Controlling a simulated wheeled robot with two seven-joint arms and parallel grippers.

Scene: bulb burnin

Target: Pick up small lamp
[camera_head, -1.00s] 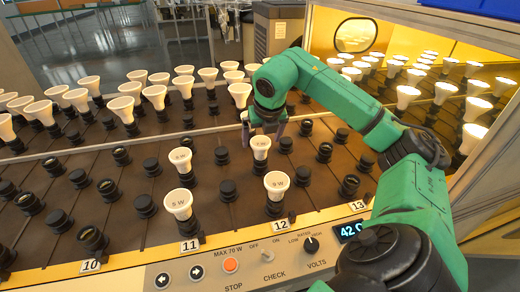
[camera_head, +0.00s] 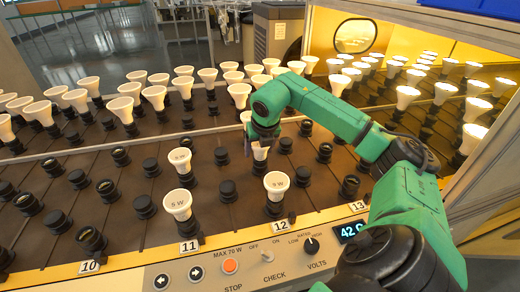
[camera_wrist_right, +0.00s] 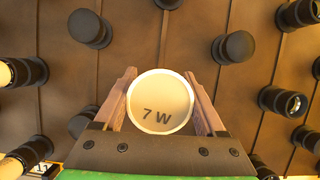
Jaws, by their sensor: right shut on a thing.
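A small white lamp marked 7 W (camera_wrist_right: 160,100) sits between the two wooden fingers of my right gripper (camera_wrist_right: 160,77) in the right wrist view. The fingers are shut on its sides, and its round face points to the camera. In the head view my right gripper (camera_head: 262,139) covers most of this lamp (camera_head: 260,154). I cannot tell whether its base is still in a socket. Other small white lamps stand upright nearby: one at the front left (camera_head: 178,204), one behind it (camera_head: 180,158), and one at the front right (camera_head: 276,183). My left gripper is not in view.
Black sockets, many empty, stand in rows on the dark sloped board (camera_head: 110,215). Several larger white lamps (camera_head: 130,88) stand in rows behind. Lit lamps (camera_head: 408,95) fill a yellow-walled enclosure at right. A control panel (camera_head: 250,262) with knobs runs along the front.

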